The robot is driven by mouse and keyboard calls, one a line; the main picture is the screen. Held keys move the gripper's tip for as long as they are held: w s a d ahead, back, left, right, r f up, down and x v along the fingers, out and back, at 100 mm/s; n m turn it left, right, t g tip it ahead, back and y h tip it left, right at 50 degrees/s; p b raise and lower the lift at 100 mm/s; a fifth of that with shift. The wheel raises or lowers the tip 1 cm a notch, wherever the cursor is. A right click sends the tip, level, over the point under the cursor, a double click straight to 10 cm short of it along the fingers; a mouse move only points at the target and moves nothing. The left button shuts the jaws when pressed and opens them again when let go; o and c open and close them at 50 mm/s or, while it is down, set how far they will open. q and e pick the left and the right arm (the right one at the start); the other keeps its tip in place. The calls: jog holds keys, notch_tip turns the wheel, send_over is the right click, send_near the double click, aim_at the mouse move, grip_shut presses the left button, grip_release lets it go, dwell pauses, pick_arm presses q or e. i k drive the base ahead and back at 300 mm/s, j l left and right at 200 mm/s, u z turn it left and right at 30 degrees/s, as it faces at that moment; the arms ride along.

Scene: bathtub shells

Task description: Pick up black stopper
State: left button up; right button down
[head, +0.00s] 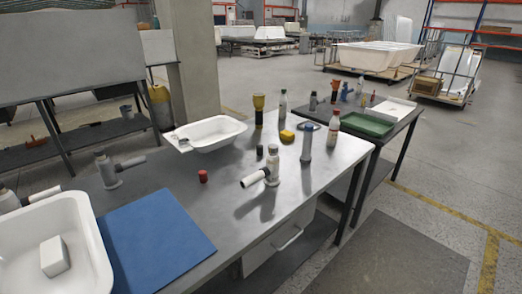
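I cannot clearly make out a black stopper. A small dark piece (259,150) stands on the grey table behind a grey fitting with a white pipe; it is too small to identify. A small red cap-like piece (203,176) lies nearer the table's middle. Neither of my grippers is in view.
A white shell (88,240) holding a white block, a blue mat (155,235) and grey fittings (272,164) occupy the table (225,215). A small white basin (211,131) is at the back. Bottles (333,129) stand right. A green tray (367,124) is on another table.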

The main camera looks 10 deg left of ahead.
aim_at(260, 148)
jog(key=i+l+u, duration=0.35)
jog(key=i+l, duration=0.2)
jog(key=i+l+u, duration=0.3)
jog(key=i+l, duration=0.15)
jog(key=l, duration=0.3)
jog(key=i+l+u, duration=0.15)
jog(key=l, duration=0.25)
jog(key=i+l+u, duration=0.2)
jog(key=l, duration=0.2)
jog(key=i+l+u, duration=0.15)
jog(key=l, duration=0.3)
jog(key=i+l+u, duration=0.15)
jog(key=l, duration=0.3)
